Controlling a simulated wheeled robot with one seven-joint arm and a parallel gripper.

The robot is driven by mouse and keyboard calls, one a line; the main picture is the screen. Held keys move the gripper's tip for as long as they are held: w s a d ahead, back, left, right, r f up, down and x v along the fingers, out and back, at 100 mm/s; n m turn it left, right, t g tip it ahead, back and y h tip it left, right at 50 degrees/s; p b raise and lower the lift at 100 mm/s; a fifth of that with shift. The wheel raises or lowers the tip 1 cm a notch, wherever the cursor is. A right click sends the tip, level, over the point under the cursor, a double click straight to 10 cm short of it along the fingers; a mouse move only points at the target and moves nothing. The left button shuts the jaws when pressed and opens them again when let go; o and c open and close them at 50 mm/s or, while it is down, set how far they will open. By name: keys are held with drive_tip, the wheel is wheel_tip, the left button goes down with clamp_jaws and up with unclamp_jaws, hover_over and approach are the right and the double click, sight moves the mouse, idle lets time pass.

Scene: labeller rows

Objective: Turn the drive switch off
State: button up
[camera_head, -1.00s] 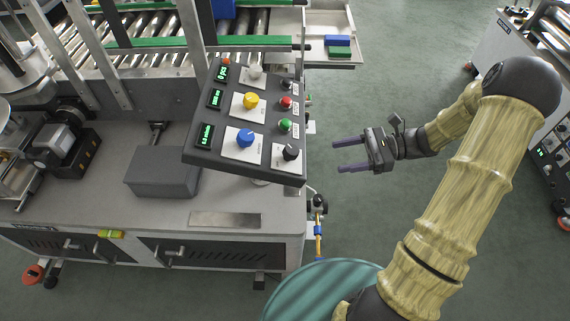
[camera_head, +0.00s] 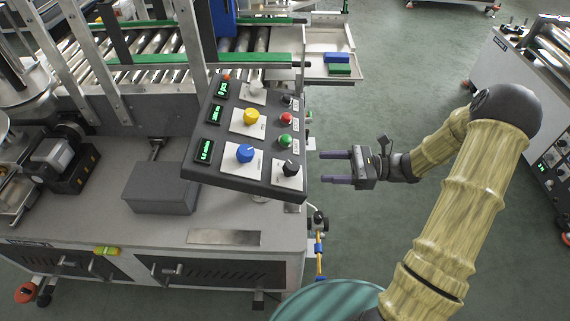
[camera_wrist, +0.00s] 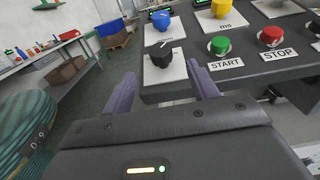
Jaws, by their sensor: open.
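The control panel (camera_head: 228,172) is a dark tilted box at the machine's front corner. A black rotary knob (camera_head: 291,168) on a white plate sits at its lower right corner; I take it for the drive switch, but its label is too small to read. In the wrist view the black knob (camera_wrist: 160,55) stands ahead, between my finger lines, with a white pointer mark on top. My gripper (camera_head: 322,167) is open and empty, just right of the panel, its fingers pointing left at the knob and apart from it. It also shows in the wrist view (camera_wrist: 160,76).
Close to the knob are a blue knob (camera_head: 245,153), a yellow knob (camera_head: 251,116), a green START button (camera_wrist: 219,45) and a red STOP button (camera_wrist: 271,37). A grey block (camera_head: 160,188) lies on the machine top. Open floor (camera_head: 400,110) is right of the panel.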

sight(284, 166)
drive_tip(key=a, duration=1.1)
drive_tip(key=shift+w+a+p, duration=0.15)
drive_tip(key=shift+a+p, duration=0.15)
drive_tip(key=shift+a, duration=0.1)
drive_tip(key=c, duration=1)
